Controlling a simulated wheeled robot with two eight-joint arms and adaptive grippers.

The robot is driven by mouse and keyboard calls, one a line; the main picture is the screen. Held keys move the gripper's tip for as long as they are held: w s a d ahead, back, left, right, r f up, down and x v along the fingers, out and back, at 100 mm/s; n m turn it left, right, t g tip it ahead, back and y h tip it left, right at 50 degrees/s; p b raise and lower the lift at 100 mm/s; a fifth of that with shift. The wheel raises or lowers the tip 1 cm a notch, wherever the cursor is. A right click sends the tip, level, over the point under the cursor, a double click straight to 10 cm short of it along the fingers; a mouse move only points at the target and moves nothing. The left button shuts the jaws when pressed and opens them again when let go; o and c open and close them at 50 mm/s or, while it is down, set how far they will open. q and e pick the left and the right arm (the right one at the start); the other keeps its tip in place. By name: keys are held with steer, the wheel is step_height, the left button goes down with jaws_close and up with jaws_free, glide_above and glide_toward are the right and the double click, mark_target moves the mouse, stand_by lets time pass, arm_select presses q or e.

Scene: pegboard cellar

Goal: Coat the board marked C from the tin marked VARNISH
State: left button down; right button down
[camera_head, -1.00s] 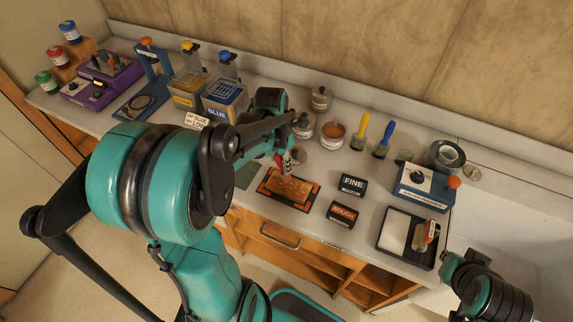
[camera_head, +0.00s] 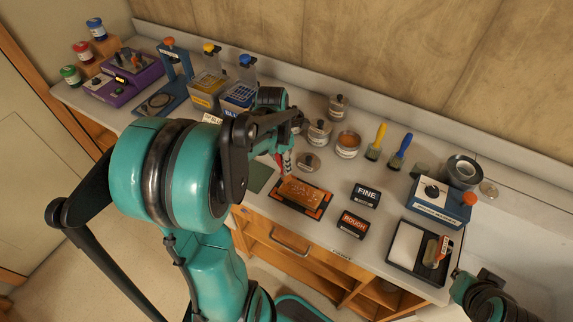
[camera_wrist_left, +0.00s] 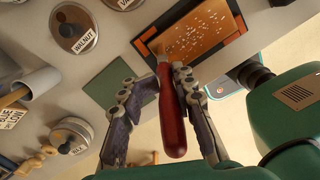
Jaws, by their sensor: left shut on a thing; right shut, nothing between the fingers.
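A brown board (camera_head: 303,191) with pale specks lies on a black and orange mat (camera_head: 276,199). In the left wrist view, the board (camera_wrist_left: 205,28) is at the top; I can read no letter C. My left gripper (camera_head: 285,163) is shut on a red-handled tool (camera_wrist_left: 172,120). Its far end is at the board's near corner; I cannot tell whether it touches. An open tin (camera_head: 347,143) with brown contents stands behind, beside a closed tin (camera_head: 318,132) and another (camera_head: 338,107). I cannot read VARNISH on any. My right gripper (camera_head: 490,277), partly visible at lower right, is shut and empty.
A yellow-handled brush (camera_head: 378,140) and a blue-handled brush (camera_head: 400,150) stand right of the tins. FINE (camera_head: 366,194) and ROUGH (camera_head: 352,224) blocks lie right of the board. A black tray (camera_head: 398,263) and a blue device (camera_head: 437,202) stand farther right.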

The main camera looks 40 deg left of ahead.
arm_select(q)
steer(key=shift+a, duration=0.5)
steer(key=w+d, duration=0.1)
steer(key=d, duration=1.2)
steer(key=shift+w+d, duration=0.15)
steer(key=shift+d, duration=0.05)
stand_by(1.2)
steer(key=shift+r+p, duration=0.35)
steer(key=shift+p, duration=0.05)
step_height(320, 180, up, 7)
steer(key=p, duration=0.5)
steer(key=shift+p, duration=0.3)
steer(key=shift+f, duration=0.1)
stand_by(0.8)
